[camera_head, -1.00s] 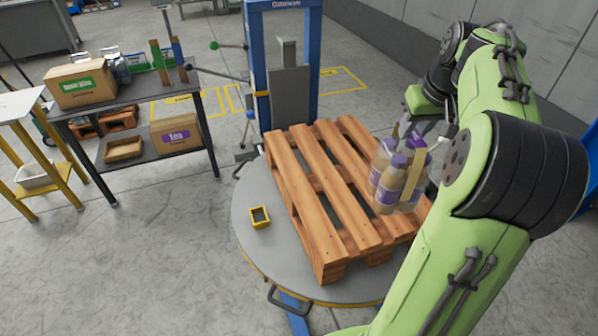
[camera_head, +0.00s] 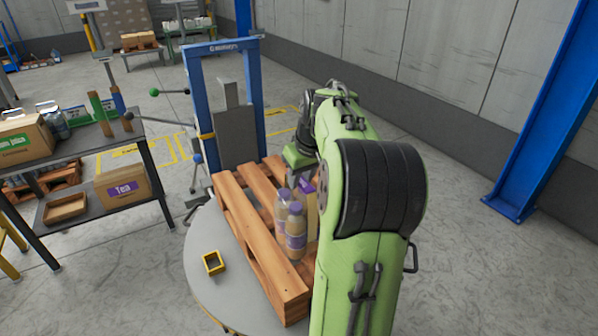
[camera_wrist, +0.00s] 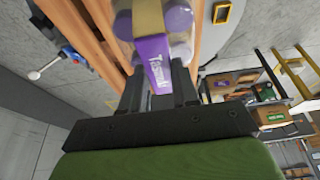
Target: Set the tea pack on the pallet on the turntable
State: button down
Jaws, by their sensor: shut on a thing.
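The tea pack (camera_head: 296,232) is a group of bottles with purple caps and a purple-and-tan carrier. It is upright over the wooden pallet (camera_head: 240,222), which lies on the round grey turntable (camera_head: 205,245). I cannot tell whether its base touches the slats. My arm hides its right side and the pallet's right part. My gripper (camera_head: 304,178) is shut on the pack's carrier at the top. In the wrist view the fingers (camera_wrist: 160,88) hold the purple labelled strip of the tea pack (camera_wrist: 152,50), with caps on both sides.
A small yellow-rimmed box (camera_head: 213,262) sits on the turntable left of the pallet. A blue mast frame (camera_head: 195,95) stands behind the turntable. A dark shelf table (camera_head: 150,150) with cartons stands at left. A blue column (camera_head: 535,110) stands at right, with clear floor before it.

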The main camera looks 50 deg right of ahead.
aim_at(300, 214)
notch_tip(300, 214, down, 3)
jog(key=shift+f+b, duration=0.15)
jog(key=shift+b, duration=0.3)
jog(key=c, duration=0.8)
grip_release()
jog(key=shift+s, duration=0.1)
jog(key=shift+c, duration=0.2)
